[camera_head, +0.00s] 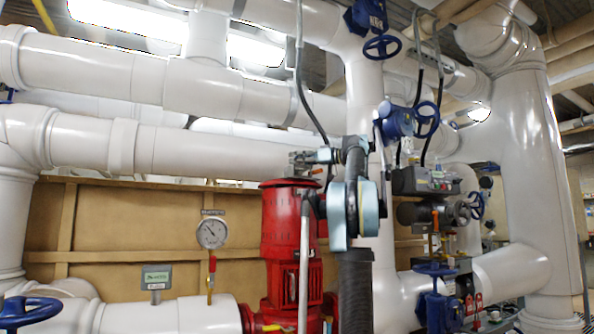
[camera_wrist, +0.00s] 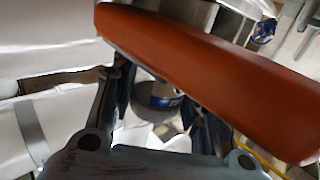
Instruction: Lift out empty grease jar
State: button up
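In the wrist view, the two dark fingers of my gripper (camera_wrist: 158,98) stand apart. A grey rounded thing with a blue band (camera_wrist: 165,101) shows in the gap between them. It may be the grease jar, but I cannot tell for sure, nor whether the fingers touch it. A wide orange-red bar or edge (camera_wrist: 215,75) crosses the wrist view and hides what lies behind it. In the head view, my gripper (camera_head: 306,159) is small and points left at the top of my arm, above the red pump motor. I make out no jar in the head view.
The red motor (camera_head: 285,230) stands close below my gripper. Thick white pipes (camera_head: 200,150) run behind it. A pressure gauge (camera_head: 212,233) is at left. Blue valve handwheels (camera_head: 426,119) and a grey actuator (camera_head: 425,181) stand at right.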

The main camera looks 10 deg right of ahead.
jog(key=shift+c, duration=1.2)
jog(key=shift+r, duration=0.15)
notch_tip(320, 180, up, 9)
jog(key=shift+w+f, duration=0.15)
jog(key=shift+f, duration=0.05)
jog(key=shift+r, duration=0.5)
